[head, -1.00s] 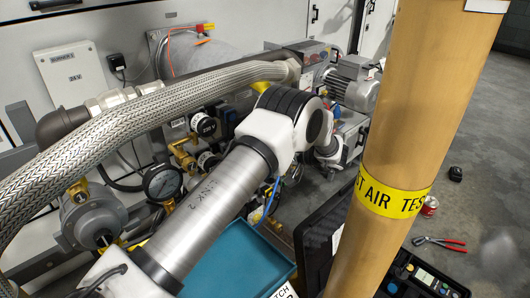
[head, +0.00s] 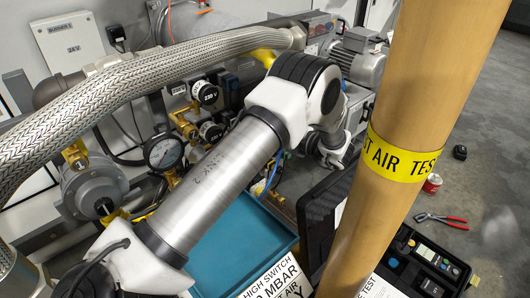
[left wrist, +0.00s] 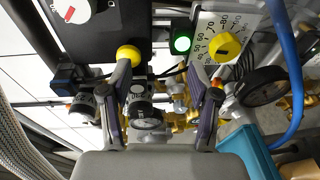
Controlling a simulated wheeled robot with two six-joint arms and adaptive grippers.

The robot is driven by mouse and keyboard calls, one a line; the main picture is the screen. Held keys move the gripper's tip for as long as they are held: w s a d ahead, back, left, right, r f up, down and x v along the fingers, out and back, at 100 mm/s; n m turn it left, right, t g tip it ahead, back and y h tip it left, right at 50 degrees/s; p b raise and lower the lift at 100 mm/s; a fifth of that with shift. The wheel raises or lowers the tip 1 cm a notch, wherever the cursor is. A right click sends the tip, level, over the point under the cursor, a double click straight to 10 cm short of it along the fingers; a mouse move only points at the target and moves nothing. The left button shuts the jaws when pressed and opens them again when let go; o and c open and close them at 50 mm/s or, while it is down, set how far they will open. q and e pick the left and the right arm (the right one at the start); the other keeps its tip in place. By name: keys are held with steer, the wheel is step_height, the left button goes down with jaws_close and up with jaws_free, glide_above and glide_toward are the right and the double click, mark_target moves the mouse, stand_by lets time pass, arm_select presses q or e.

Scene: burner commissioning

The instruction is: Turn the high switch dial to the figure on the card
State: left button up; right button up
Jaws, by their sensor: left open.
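The card (head: 273,284) lies at the bottom middle of the head view, reading "HIGH SWITCH", a figure ending in "0 MBAR" and "AIR"; the figure's start is cut or hidden. I cannot tell which is the high switch. My right gripper is out of view.
A braided hose (head: 120,90) crosses the upper left. A tan post (head: 400,130) with yellow tape stands at right. A teal tray (head: 238,245) lies below my arm. The wrist view shows a yellow knob (left wrist: 225,46) on a numbered scale and a green lamp (left wrist: 181,43).

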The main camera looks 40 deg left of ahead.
arm_select(q)
steer(key=d+f+n+t+y+b, duration=0.1)
steer(key=d+f+n+t+b, duration=0.3)
steer(key=f+b, duration=0.6)
steer(key=a+r+n+g+b, duration=0.1)
steer(key=a+b, duration=0.1)
steer(key=a, duration=0.4)
steer(key=shift+w+a+r+n, duration=0.2)
steer(key=shift+a+r+n, duration=0.05)
steer(key=shift+a+n, duration=0.1)
steer(key=shift+c, duration=0.3)
steer(key=c, duration=1.1)
